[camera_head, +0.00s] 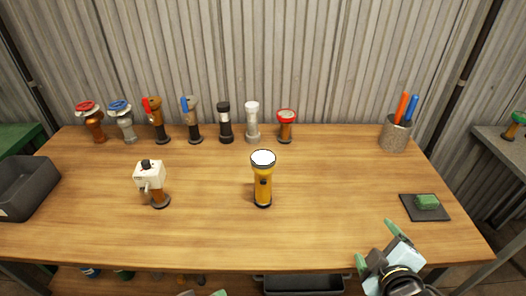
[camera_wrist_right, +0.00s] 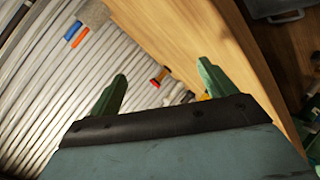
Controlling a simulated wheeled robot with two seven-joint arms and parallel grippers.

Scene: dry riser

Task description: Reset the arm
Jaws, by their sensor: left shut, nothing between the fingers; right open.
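My right gripper (camera_head: 376,244) is at the lower right of the head view, over the table's front edge. Its green fingers are spread with nothing between them. In the right wrist view the open right gripper (camera_wrist_right: 160,88) shows both fingers apart, with the wall and table behind.
A yellow flashlight (camera_head: 263,185) stands mid-table on the wooden table (camera_head: 320,230). A white-headed valve (camera_head: 150,176) stands left of it. Several valves and flashlights line the back. A pen cup (camera_head: 396,133), a black pad (camera_head: 411,210) and a dark bin (camera_head: 35,190) are near the sides.

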